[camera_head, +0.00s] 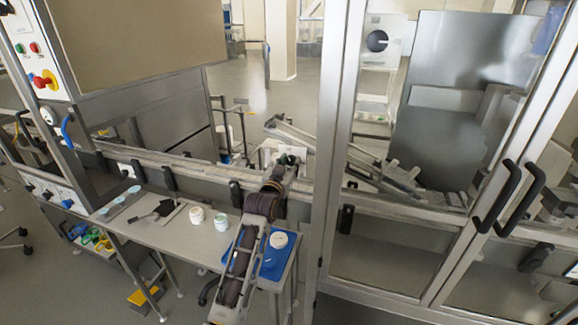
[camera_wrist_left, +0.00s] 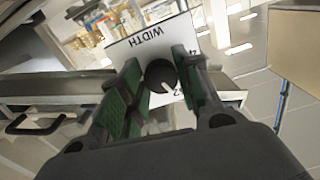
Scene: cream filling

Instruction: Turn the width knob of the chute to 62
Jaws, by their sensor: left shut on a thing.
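The dark round width knob (camera_wrist_left: 160,76) sits on a white plate (camera_wrist_left: 150,42) lettered WIDTH in the left wrist view. A pale pointer mark shows on the knob's face. Parts of the numbers show beside it, but most of the scale is hidden by the fingers, so I cannot read the setting. My left gripper (camera_wrist_left: 158,82) has its green-padded fingers on either side of the knob and is shut on it. In the head view the left gripper (camera_head: 288,161) is at the white plate (camera_head: 296,151) by the conveyor rail. My right gripper is not in view.
The conveyor rail (camera_head: 205,176) runs along behind. A glass-doored metal frame (camera_head: 335,140) stands close on the right.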

